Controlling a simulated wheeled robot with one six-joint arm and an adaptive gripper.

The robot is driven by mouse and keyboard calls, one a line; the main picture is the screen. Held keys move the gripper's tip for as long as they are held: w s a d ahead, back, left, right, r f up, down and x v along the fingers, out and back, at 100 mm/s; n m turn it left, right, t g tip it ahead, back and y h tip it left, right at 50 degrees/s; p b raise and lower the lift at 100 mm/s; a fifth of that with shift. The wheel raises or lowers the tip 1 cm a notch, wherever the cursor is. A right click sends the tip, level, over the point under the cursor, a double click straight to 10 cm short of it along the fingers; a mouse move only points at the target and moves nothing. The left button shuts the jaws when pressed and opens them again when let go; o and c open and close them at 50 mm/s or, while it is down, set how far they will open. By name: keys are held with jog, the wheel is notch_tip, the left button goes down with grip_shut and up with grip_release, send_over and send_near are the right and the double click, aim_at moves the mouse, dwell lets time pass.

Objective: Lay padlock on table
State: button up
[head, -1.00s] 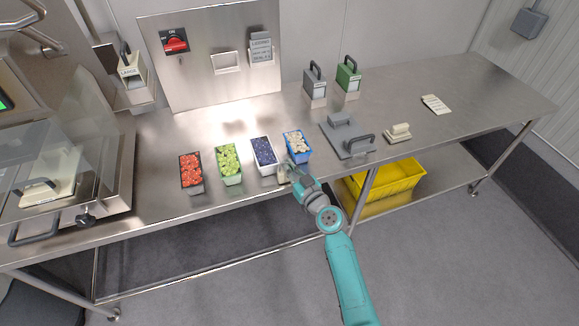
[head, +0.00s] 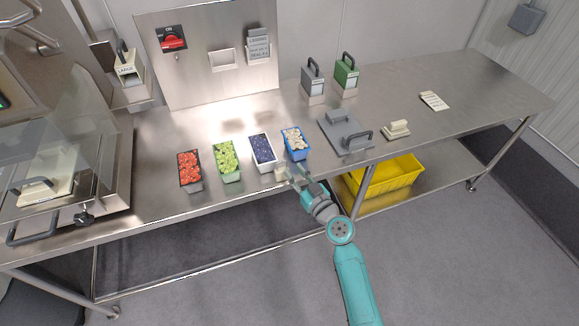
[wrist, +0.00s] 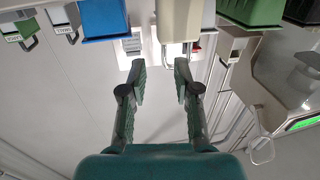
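The padlock appears to be a small cream block (head: 281,174) at the table's front edge, in front of the white tray of dark blue berries. The wrist view is upside down and shows a cream body (wrist: 180,18) with a thin metal loop, just beyond the fingertips. My gripper (head: 291,178) is beside it at its right. In the wrist view my gripper (wrist: 158,72) has its two fingers apart with nothing held between them. The steel table (head: 230,200) is under the block. Fine detail of the block is too small to tell.
Trays stand close behind: red (head: 190,183), green (head: 227,174), white (head: 265,167) and blue (head: 297,156). A yellow crate (head: 385,180) is below. The table's right end is mostly clear.

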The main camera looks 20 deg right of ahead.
jog(key=s+d, duration=0.1)
jog(key=s, duration=0.5)
